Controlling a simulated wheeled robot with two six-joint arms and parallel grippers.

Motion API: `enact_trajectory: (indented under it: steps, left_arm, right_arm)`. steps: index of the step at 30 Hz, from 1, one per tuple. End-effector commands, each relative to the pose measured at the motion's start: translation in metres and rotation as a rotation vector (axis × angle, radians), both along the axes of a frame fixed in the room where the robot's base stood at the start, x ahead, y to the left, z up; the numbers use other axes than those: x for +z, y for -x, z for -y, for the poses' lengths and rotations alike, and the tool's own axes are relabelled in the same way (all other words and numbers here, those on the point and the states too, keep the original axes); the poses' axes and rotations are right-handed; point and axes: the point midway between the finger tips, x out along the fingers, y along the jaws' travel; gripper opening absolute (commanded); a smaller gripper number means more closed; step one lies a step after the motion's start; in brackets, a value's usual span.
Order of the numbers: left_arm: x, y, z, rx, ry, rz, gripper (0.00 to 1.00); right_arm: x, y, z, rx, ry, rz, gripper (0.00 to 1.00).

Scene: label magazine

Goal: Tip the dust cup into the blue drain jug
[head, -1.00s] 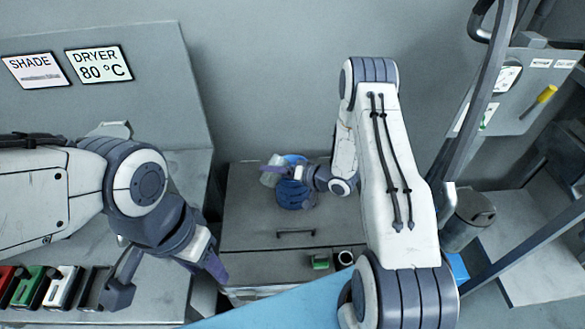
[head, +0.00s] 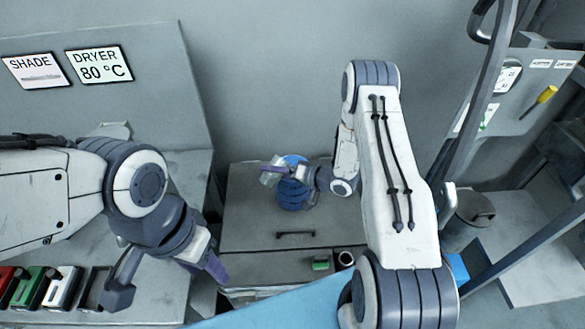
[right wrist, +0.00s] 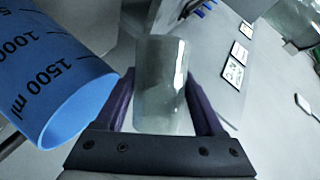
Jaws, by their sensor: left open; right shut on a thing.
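The dust cup (head: 270,177) is a translucent grey-green cup. It is tilted at the upper left of the blue drain jug (head: 291,195), close to its rim. My right gripper (head: 278,171) is shut on the cup. In the right wrist view the cup (right wrist: 162,85) sits between the purple fingers, and the jug (right wrist: 60,75), with ml marks, is beside it on the left. I cannot tell what is inside the cup or jug. My left gripper (head: 166,279) is open and empty over the left bench.
The jug stands on a grey cabinet (head: 250,225) with a handle. A small green item (head: 320,263) and a dark round one (head: 345,258) are at its front. Coloured blocks (head: 40,288) line the left bench. A lidded bin (head: 468,220) stands at right.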

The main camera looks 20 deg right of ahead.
Motion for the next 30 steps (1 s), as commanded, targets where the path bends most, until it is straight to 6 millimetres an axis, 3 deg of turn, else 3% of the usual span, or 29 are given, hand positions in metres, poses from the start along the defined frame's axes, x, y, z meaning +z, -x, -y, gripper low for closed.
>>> enact_trajectory:
  steps: [30]
  left_arm:
    - [0.0028, 0.0, 0.0, 0.0, 0.0, 0.0, 0.5]
  right_arm:
    - [0.0065, -0.0002, 0.0004, 0.0, -0.098, -0.053, 0.12]
